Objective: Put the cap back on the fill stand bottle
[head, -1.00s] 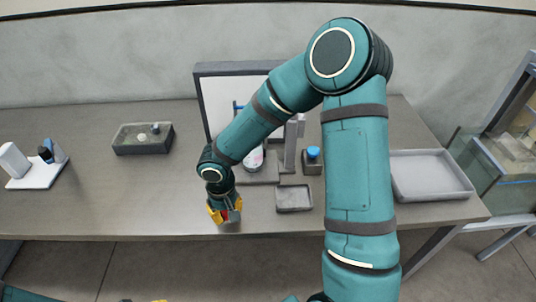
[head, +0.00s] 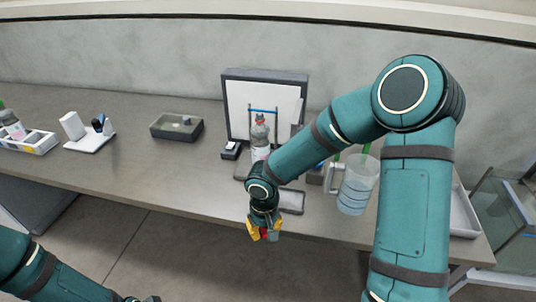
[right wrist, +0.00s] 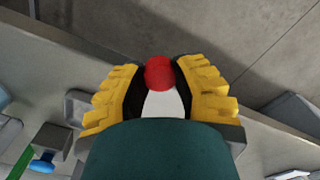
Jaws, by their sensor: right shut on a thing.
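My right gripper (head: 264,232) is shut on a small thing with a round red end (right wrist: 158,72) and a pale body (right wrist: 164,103). It looks like the cap, though the fingers hide its sides. The gripper hangs just in front of the table's front edge, apart from the bottle. The bottle (head: 259,153) stands upright at the fill stand, in front of a white panel (head: 240,99).
A clear jug (head: 357,187) with blue lines stands right of the stand, partly behind my arm. A small grey tray (head: 291,201) lies in front of the stand. A dark grey box (head: 177,127) and a white holder (head: 90,141) stand left. Table between them is clear.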

